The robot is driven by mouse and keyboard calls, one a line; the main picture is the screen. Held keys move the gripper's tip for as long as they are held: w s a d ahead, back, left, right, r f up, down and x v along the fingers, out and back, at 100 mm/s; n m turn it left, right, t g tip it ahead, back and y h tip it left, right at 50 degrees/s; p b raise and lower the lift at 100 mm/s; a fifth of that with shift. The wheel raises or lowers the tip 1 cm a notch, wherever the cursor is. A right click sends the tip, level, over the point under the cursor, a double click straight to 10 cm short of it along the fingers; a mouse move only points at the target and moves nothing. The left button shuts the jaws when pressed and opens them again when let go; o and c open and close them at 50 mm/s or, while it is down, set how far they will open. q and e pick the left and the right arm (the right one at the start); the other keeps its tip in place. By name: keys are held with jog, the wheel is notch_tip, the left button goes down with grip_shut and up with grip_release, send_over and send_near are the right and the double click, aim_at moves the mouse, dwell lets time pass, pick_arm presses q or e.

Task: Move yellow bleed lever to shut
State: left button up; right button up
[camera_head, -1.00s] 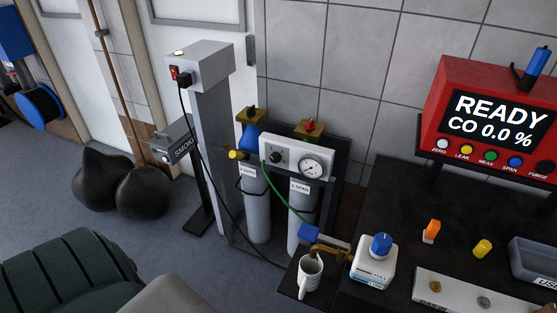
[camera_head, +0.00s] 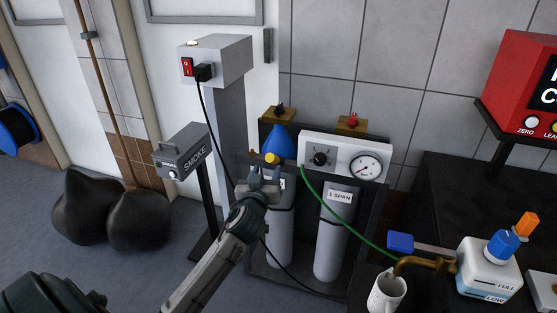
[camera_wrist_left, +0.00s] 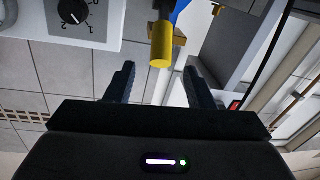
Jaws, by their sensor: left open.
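The yellow bleed lever (camera_head: 271,158) shows as a short yellow knob beside the blue cone-shaped part (camera_head: 280,140) on top of the left gas cylinder (camera_head: 281,225). In the left wrist view the yellow lever (camera_wrist_left: 161,44) points toward the camera, ahead of and between the finger tips. My left gripper (camera_head: 264,175) is open just below and in front of the lever, partly hiding the cylinder's label. In the left wrist view its two dark fingers (camera_wrist_left: 158,80) stand apart with nothing between them. I cannot tell whether they touch the lever. My right gripper is not seen.
A white panel (camera_head: 345,142) with a black knob and a gauge stands close right of the lever. The smoke box (camera_head: 183,150) and grey column (camera_head: 228,110) stand to the left. A green hose (camera_head: 345,222) and black cable hang nearby. A white mug (camera_head: 386,292) sits lower right.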

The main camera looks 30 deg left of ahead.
aim_at(273, 155)
pick_arm(q)
jog(key=p+x, duration=0.1)
jog(key=x, duration=0.8)
jog(key=shift+w+a+f, duration=0.1)
jog(key=shift+w+a, duration=0.05)
jog(key=shift+w, duration=0.05)
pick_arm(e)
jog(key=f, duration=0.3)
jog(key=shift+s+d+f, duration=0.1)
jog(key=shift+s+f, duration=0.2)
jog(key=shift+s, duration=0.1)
pick_arm(q)
jog(key=shift+c, duration=0.2)
grip_shut()
